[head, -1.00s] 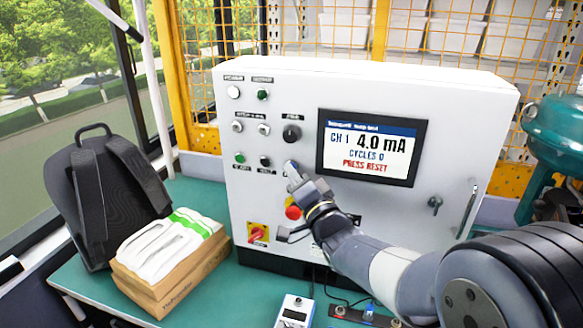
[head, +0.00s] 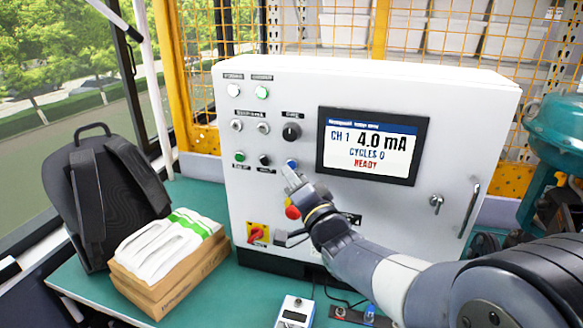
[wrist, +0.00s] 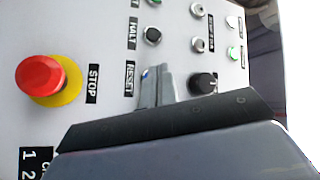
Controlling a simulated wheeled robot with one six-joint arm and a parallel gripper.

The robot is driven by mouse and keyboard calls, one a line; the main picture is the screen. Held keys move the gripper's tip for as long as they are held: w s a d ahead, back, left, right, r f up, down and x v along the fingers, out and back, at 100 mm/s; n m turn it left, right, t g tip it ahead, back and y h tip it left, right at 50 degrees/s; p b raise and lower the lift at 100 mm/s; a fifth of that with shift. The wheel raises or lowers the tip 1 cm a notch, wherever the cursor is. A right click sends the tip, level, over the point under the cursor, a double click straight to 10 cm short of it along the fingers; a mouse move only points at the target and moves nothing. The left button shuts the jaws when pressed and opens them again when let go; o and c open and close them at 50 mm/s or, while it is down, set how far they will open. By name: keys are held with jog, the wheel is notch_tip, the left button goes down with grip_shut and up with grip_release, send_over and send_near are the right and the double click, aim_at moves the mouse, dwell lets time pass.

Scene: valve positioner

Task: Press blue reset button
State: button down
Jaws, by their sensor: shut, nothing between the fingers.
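The blue reset button (head: 291,163) is on the front of the white control cabinet, left of its screen. My gripper (head: 289,173) is shut and empty, its tips just below and in front of the button. In the wrist view, my gripper's fingers (wrist: 156,76) cover most of the button, and only a small blue part (wrist: 145,73) shows beside the RESET label. I cannot tell whether the tips touch it. The screen (head: 371,146) reads CH 1 4.0 mA, CYCLES 0, READY.
A red emergency stop (wrist: 40,76) with a yellow collar is close to my gripper. A black knob (head: 291,132), a black button (head: 264,160) and a green button (head: 240,157) are nearby. A red-yellow switch (head: 257,234) is lower left.

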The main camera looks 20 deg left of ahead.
jog(key=s, duration=0.1)
jog(key=s+b, duration=0.1)
jog(key=s, duration=0.1)
jog(key=s+b, duration=0.1)
jog(key=s, duration=0.1)
jog(key=shift+d, duration=0.3)
jog(key=shift+w, duration=0.1)
dwell(0.4)
jog(key=shift+s+d+p, duration=0.2)
jog(key=shift+s+p, duration=0.45)
jog(key=shift+s, duration=1.35)
jog(key=shift+w, duration=0.15)
